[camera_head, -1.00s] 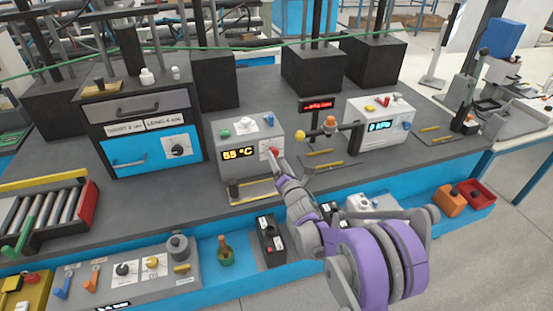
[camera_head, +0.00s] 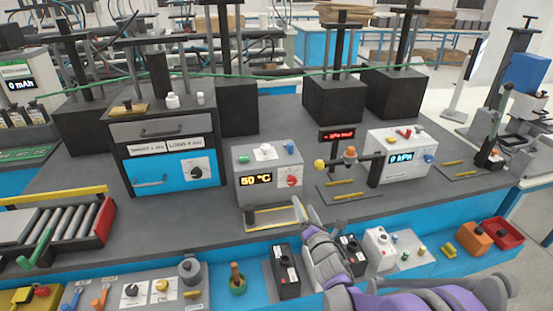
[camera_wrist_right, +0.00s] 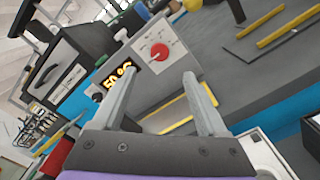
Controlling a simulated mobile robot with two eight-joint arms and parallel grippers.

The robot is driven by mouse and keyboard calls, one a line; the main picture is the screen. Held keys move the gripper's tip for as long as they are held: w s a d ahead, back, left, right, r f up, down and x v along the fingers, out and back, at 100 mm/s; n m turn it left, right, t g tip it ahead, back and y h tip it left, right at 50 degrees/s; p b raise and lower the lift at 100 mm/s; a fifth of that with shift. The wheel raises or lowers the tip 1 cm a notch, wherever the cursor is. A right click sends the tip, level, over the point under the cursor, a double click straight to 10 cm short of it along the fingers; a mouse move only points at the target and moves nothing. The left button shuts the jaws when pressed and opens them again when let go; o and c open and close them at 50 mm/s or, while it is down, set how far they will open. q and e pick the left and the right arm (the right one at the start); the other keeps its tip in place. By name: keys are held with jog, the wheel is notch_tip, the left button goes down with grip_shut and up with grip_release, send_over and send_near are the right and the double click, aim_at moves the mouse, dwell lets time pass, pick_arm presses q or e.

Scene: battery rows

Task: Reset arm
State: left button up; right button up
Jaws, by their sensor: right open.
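My right arm comes in from the bottom right in the head view, and its gripper (camera_head: 302,212) is in front of the grey temperature box (camera_head: 266,159). In the right wrist view the two fingers of this gripper (camera_wrist_right: 155,98) are apart with nothing between them. The box has a red dial (camera_head: 291,181), and its display reads 50 °C. The red dial also shows in the wrist view (camera_wrist_right: 159,52), beyond the fingertips and apart from them. My left gripper is not in view.
Dark batteries (camera_head: 286,271) stand on the blue lower shelf near my right arm. A pressure box (camera_head: 402,140) stands to the right, with an orange-knobbed arm (camera_head: 349,155) beside it. A two-drawer cabinet (camera_head: 160,130) and a roller rack (camera_head: 50,225) stand to the left.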

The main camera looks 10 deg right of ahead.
jog(key=s+m+g+h+p, duration=0.1)
jog(key=s+m+g, duration=0.8)
jog(key=s+m, duration=1.2)
jog(key=shift+s+f+m+h+p, duration=0.35)
jog(key=shift+s+h, duration=0.25)
jog(key=shift+s, duration=0.35)
jog(key=s+a+f+m+g, duration=0.1)
jog(key=s+m, duration=0.1)
jog(key=s, duration=0.1)
jog(key=s+a+f+m+g+y, duration=0.1)
jog(key=s+m, duration=0.1)
jog(key=s, duration=0.2)
jog(key=s+a+f+m+g, duration=0.1)
jog(key=s+m, duration=0.1)
jog(key=s, duration=0.2)
jog(key=shift+s+a+g+y, duration=0.2)
jog(key=shift+g+y, duration=0.1)
jog(key=shift+c, duration=0.2)
